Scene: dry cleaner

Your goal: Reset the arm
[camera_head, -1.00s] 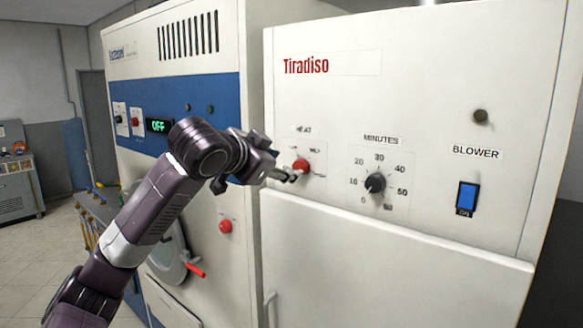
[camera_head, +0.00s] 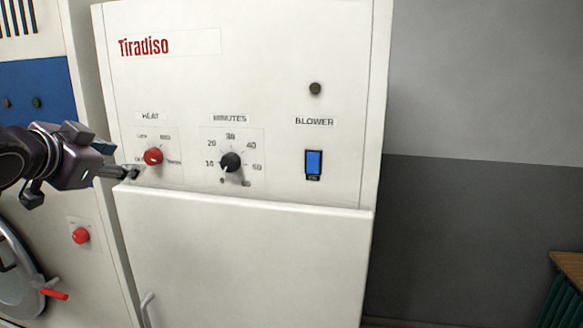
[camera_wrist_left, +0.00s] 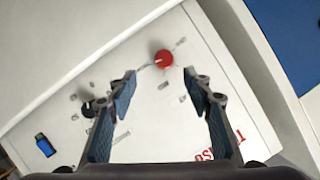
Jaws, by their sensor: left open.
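My left gripper (camera_head: 124,172) comes in from the left in the head view, beside the red heat knob (camera_head: 153,156) on the white Tiradiso machine (camera_head: 270,60). In the left wrist view my left gripper (camera_wrist_left: 160,95) has its two fingers spread with nothing between them. The red knob (camera_wrist_left: 163,58) shows past the fingertips, apart from them. The black minutes knob (camera_head: 231,161) and the blue blower switch (camera_head: 313,163) are to the right on the panel. My right gripper is in neither view.
A white and blue machine with a red button (camera_head: 81,236) and a red-handled round door (camera_head: 22,275) stands at the left. The white machine's lower door (camera_head: 250,260) juts out below the panel. A grey wall (camera_head: 470,200) and a wooden-topped green stand (camera_head: 568,290) are at the right.

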